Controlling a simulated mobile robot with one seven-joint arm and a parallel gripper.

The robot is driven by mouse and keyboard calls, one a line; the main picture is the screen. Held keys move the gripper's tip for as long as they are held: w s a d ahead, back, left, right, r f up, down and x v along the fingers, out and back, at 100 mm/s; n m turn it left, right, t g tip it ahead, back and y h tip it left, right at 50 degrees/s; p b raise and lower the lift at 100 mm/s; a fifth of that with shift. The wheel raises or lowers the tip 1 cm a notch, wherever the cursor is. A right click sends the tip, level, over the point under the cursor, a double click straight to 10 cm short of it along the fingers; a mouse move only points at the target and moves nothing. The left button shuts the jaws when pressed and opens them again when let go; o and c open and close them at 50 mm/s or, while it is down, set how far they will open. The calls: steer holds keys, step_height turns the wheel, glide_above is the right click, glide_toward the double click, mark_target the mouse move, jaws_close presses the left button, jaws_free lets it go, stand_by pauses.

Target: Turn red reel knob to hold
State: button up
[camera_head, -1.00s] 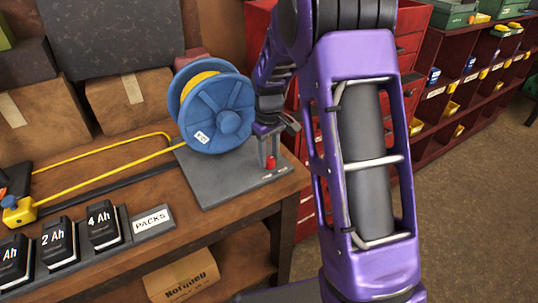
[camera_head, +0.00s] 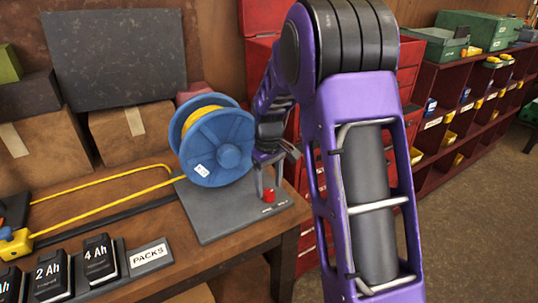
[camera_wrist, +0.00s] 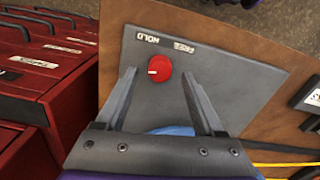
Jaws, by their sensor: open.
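The red reel knob (camera_head: 268,196) is on the grey base plate (camera_head: 228,213) of the blue cable reel (camera_head: 217,147), near the plate's front right corner. In the wrist view the knob (camera_wrist: 159,70) is round with a white mark on its left side. The printed HOLD label (camera_wrist: 151,36) and FREE label (camera_wrist: 184,47) appear upside down above it. My gripper (camera_wrist: 160,72) is open, with one finger on each side of the knob and gaps showing between. In the head view my gripper (camera_head: 268,182) is just above the knob, pointing down. Finger height over the plate is unclear.
A yellow cable (camera_head: 110,212) runs left from the reel across the wooden bench. Battery packs (camera_head: 98,258) and a PACKS label (camera_head: 150,254) are at the front left. Red drawers (camera_wrist: 40,60) stand beside the bench, close to my arm.

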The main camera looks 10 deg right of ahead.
mark_target(269, 192)
step_height(269, 192, up, 16)
steer(key=p, duration=0.1)
steer(key=shift+f+p, duration=0.25)
steer(key=shift+p, duration=0.05)
